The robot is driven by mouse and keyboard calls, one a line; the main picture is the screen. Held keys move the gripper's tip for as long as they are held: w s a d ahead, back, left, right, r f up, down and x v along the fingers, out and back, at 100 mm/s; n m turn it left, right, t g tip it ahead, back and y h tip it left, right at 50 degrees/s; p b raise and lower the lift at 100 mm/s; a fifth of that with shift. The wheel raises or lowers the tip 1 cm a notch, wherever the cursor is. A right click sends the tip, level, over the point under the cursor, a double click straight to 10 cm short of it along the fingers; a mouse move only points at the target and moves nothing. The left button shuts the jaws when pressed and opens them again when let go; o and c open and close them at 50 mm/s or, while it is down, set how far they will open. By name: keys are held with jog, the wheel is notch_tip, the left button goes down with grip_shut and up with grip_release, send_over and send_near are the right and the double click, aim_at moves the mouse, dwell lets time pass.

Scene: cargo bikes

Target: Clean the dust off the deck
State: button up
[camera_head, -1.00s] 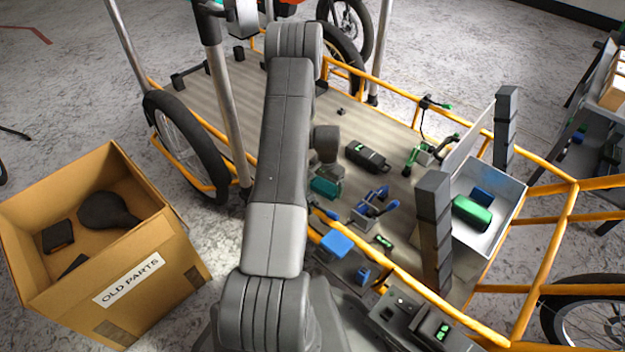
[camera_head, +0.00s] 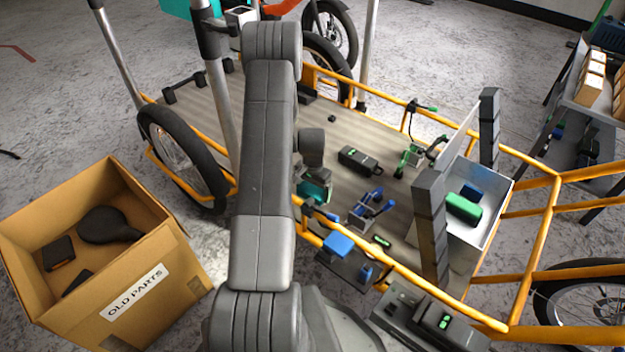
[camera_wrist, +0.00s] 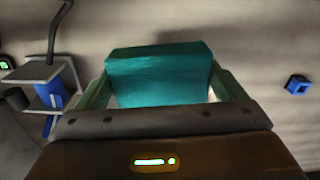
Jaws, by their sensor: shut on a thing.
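My gripper (camera_wrist: 160,88) is shut on a teal block (camera_wrist: 160,70), with a green finger on each side of it. In the head view the teal block (camera_head: 314,191) is low over or on the deck, near its front edge, partly behind my arm. I cannot tell whether it touches the deck. The deck (camera_head: 262,118) is a pale, ribbed bed inside an orange frame. Its surface shows uneven brownish-grey shading in both views; I cannot tell clearly which of this is dust. My arm hides part of the deck's middle.
On the deck are a black case (camera_head: 360,160), a blue clamp-like tool (camera_head: 370,207) and a grey tray (camera_head: 480,232) with a green item. Grey posts stand beside the tray. An "OLD PARTS" box (camera_head: 170,268) stands at left. A small blue part (camera_wrist: 297,85) shows in the wrist view.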

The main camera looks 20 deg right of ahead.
jog(key=shift+r+p, duration=0.8)
jog(key=shift+r, duration=0.9)
